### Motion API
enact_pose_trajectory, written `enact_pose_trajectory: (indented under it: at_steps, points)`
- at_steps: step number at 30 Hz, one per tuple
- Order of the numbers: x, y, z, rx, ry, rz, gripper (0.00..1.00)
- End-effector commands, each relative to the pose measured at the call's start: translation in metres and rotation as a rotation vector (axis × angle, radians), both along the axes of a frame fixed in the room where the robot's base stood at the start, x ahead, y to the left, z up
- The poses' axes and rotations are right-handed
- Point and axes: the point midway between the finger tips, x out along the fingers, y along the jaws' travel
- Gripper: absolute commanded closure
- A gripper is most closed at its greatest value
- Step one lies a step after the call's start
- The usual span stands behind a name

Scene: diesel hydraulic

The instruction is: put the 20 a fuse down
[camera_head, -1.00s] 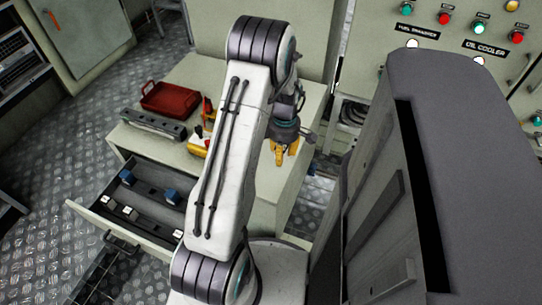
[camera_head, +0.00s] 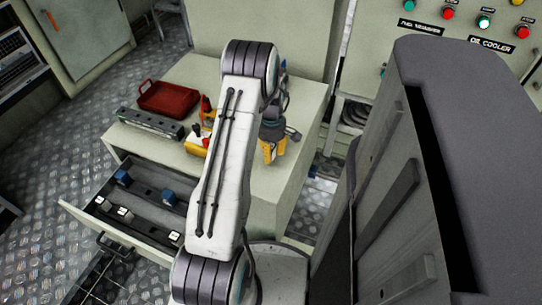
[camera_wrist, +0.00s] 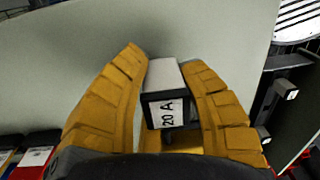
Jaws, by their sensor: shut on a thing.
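The 20 A fuse (camera_wrist: 166,104) shows in the wrist view as a light grey block with a black end and a white label reading "20 A". My gripper (camera_wrist: 168,82) is shut on it, with one yellow finger on each side. In the head view my gripper (camera_head: 271,150) is over the right part of the pale cabinet top (camera_head: 225,185). The fuse is hidden there. I cannot tell whether the fuse touches the surface below it.
An open drawer (camera_head: 88,212) holds several blue, white and black pieces. A red tray (camera_head: 168,97), a grey rail-like block (camera_head: 150,124) and a yellow tool (camera_head: 196,146) stand on the cabinet top. A control panel (camera_head: 420,50) with buttons is at the right.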

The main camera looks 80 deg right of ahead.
Motion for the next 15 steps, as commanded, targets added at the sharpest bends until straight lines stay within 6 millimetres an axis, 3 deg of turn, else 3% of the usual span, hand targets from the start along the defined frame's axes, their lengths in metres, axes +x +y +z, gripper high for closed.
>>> enact_pose_trajectory:
  at_steps: [2, 13, 14, 15]
  points:
    - [-0.0001, -0.0005, -0.0078, -0.001, 0.0, 0.0, 1.0]
    - [-0.0002, -0.0003, -0.0088, -0.001, 0.0, 0.0, 0.99]
    - [-0.0002, -0.0003, -0.0083, -0.001, 0.0, 0.0, 0.61]
    - [-0.0002, -0.0003, -0.008, -0.001, 0.0, 0.0, 0.57]
